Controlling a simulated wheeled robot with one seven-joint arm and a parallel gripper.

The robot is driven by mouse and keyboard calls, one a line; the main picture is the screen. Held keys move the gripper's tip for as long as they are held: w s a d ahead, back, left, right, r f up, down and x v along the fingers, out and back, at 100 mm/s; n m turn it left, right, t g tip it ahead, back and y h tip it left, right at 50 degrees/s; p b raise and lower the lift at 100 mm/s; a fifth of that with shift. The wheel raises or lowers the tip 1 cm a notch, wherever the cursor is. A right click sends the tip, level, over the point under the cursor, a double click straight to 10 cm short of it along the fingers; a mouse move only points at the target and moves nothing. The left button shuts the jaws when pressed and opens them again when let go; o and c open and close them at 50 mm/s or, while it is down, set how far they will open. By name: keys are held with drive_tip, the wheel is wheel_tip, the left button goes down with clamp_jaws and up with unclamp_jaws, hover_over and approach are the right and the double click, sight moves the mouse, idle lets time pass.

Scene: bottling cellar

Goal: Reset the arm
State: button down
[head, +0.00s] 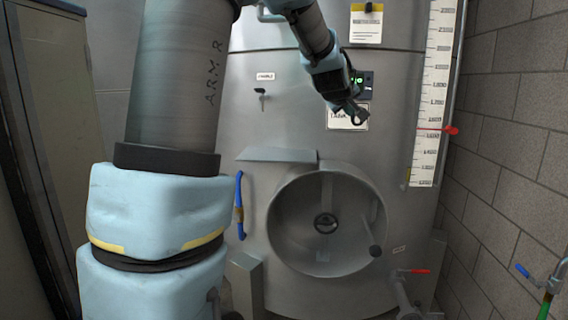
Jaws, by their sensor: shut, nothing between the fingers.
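My arm rises large on the left of the head view and bends over the top toward the middle. My gripper (355,115) hangs at its end in front of the big steel tank (400,140). It is shut and empty. It overlaps a small white label plate (340,118) and sits just below a small dark display with green digits (362,84). I cannot tell whether the gripper touches the tank front.
Below my gripper is a round recessed manway (325,220) with a knob at its right edge. A white level scale with a red pointer (451,130) stands right. A red-handled valve (418,271) is low; a blue-handled tap (525,272) is near the block wall (510,150).

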drive_tip(key=s+a+f+m+g+y, duration=0.1)
drive_tip(key=s+a+f+g+y, duration=0.15)
drive_tip(key=s+a+f, duration=0.5)
drive_tip(key=s+a+f+m+g+y, duration=0.1)
drive_tip(key=s+a+f+m+g, duration=0.2)
drive_tip(key=a+f, duration=0.6)
drive_tip(key=s+a+f+g+y, duration=0.1)
drive_tip(key=s+a+f, duration=0.3)
drive_tip(key=s, duration=0.5)
drive_tip(key=s+a+f+g+y, duration=0.1)
drive_tip(key=s+a+f+g, duration=0.3)
drive_tip(key=s, duration=0.4)
drive_tip(key=shift+s+a+f+m, duration=0.15)
drive_tip(key=shift+s+f+m, duration=0.25)
drive_tip(key=shift+f, duration=0.4)
drive_tip(key=shift+w, duration=0.1)
